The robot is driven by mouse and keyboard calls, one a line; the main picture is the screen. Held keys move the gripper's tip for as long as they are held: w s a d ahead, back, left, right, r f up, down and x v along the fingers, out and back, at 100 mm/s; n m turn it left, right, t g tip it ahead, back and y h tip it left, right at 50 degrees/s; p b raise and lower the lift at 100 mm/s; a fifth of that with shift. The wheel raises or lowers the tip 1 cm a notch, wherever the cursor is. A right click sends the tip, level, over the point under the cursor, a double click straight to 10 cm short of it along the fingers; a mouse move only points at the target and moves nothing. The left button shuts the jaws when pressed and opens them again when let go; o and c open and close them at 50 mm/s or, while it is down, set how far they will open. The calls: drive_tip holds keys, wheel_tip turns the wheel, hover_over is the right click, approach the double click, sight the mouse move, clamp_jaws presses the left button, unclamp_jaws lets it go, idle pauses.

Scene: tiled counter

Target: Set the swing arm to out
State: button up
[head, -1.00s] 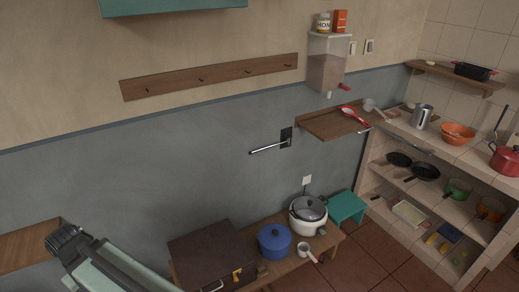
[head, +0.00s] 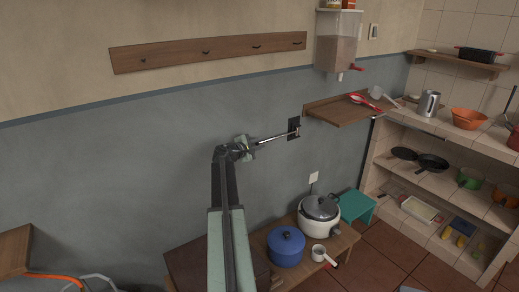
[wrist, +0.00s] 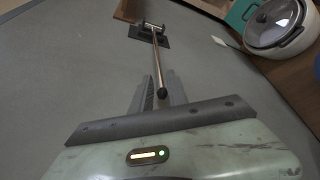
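The swing arm (head: 274,137) is a thin metal rod on a dark wall plate (head: 294,128). It extends left and slightly down from the plate in the head view. In the wrist view the rod (wrist: 156,62) runs from the plate (wrist: 150,36) toward me and ends in a black tip. My gripper (head: 246,147) is at the rod's free end. In the wrist view my gripper (wrist: 160,93) is open, with the black tip between its spread fingers. I cannot tell whether a finger touches it.
A wooden shelf (head: 340,112) is on the wall right of the plate. Below stand a white cooker (head: 318,222), a blue pot (head: 286,247) and a teal stool (head: 357,206). A peg rail (head: 205,52) hangs above. The wall left of my gripper is clear.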

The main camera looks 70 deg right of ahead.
sight(270, 140)
drive_tip(key=shift+s+d, duration=0.4)
drive_tip(key=shift+d, duration=0.15)
drive_tip(key=b+x, duration=0.1)
drive_tip(key=x, duration=0.5)
drive_tip(key=shift+d+f, duration=0.1)
drive_tip(key=shift+d, duration=0.15)
drive_tip(key=shift+s+d+b, duration=0.1)
drive_tip(key=shift+d+b, duration=0.2)
drive_tip(key=shift+d, duration=0.05)
drive_tip(key=shift+a, duration=0.1)
clamp_jaws()
